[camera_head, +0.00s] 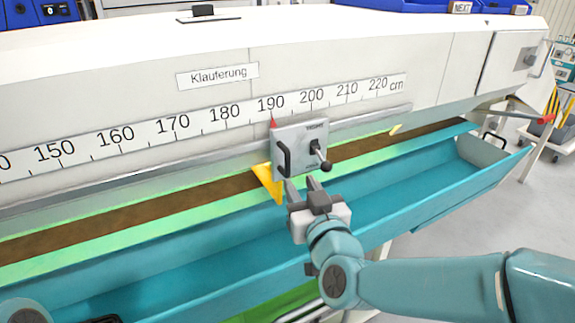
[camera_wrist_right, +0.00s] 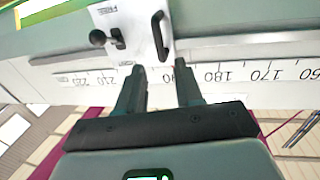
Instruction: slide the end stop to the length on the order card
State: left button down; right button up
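The end stop (camera_head: 300,150) is a light grey plate on the rail under the length scale (camera_head: 225,112). It has a black bar handle on its left, a black knobbed lever on its right and a yellow angled stop (camera_head: 267,182) below. Its red pointer stands at about 190 cm. My right gripper (camera_head: 303,184) is open just below and in front of the plate. In the right wrist view, upside down, the black handle (camera_wrist_right: 161,36) lies ahead of the gap between the fingers (camera_wrist_right: 157,75); contact cannot be told. No order card shows. My left gripper is out of view.
A teal trough (camera_head: 440,180) runs along the front below a brown and green strip (camera_head: 120,215). A red-tipped lever (camera_head: 545,119) sticks out at the right end. Blue bins (camera_head: 45,14) stand behind. The rail is clear on both sides of the stop.

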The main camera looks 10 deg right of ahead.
aim_at(289, 164)
jog(key=w, duration=0.9)
jog(key=shift+w+a, duration=0.3)
jog(key=shift+w, duration=0.05)
grip_shut()
